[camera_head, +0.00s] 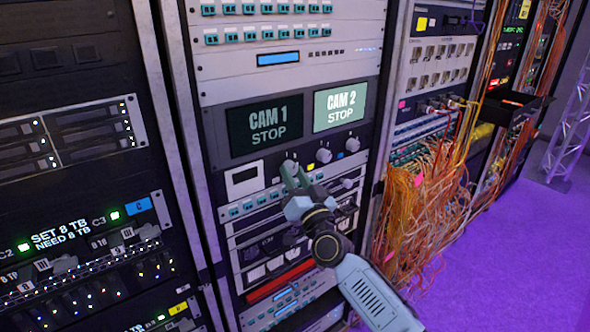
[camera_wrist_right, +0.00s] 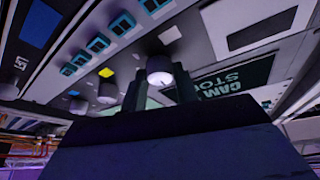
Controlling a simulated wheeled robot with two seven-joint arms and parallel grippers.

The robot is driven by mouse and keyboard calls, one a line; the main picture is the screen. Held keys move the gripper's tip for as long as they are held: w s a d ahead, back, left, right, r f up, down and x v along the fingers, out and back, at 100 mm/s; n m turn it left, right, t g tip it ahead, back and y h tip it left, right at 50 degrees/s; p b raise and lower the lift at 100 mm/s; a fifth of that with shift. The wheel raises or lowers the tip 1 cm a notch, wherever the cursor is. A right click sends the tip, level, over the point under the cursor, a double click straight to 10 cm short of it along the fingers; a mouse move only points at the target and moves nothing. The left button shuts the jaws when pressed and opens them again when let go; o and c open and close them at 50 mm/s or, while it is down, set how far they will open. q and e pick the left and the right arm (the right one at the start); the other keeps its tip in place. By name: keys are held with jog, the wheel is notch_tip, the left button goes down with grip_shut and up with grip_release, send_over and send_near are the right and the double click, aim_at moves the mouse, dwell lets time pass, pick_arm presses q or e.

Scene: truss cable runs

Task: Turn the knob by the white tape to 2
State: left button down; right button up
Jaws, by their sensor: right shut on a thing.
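A row of pale round knobs sits under two screens on the middle rack. The leftmost knob (camera_head: 290,166) has my right gripper (camera_head: 294,176) on it. In the right wrist view this knob (camera_wrist_right: 160,69) is between the two fingers, which are shut on it. A pale patch, apparently the white tape (camera_wrist_right: 170,35), is beside it. The middle knob (camera_head: 323,155) has yellow tape (camera_head: 311,167) by it, and the right knob (camera_head: 352,144) has blue tape (camera_head: 341,155). I cannot read the held knob's setting. My left gripper is not in view.
The left screen (camera_head: 265,124) reads CAM 1 STOP and is dark; the right screen (camera_head: 340,107) reads CAM 2 STOP and is lit. Orange cables (camera_head: 425,205) hang in a tangle on the rack at right. Purple floor (camera_head: 500,240) is clear at lower right.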

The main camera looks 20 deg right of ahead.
jog(key=m+h+p, duration=0.1)
jog(key=m+p, duration=0.1)
jog(key=m+g+h+p, duration=0.1)
jog(key=m+p, duration=0.2)
jog(key=m+h+p, duration=0.1)
jog(key=m+p, duration=0.1)
jog(key=shift+a+r+m+p, duration=0.2)
jog(key=shift+r+m+p, duration=0.1)
jog(key=shift+r+p, duration=0.1)
jog(key=shift+s+f+m+g+h+p, duration=0.1)
jog(key=shift+m+g+h+p, duration=0.35)
jog(key=shift+m+p, duration=0.85)
jog(key=o, duration=1)
jog(key=shift+c, duration=0.2)
jog(key=shift+s+f, duration=0.15)
jog(key=shift+s, duration=0.4)
jog(key=s+f, duration=0.1)
jog(key=s, duration=1.1)
jog(key=shift+a+f, duration=0.25)
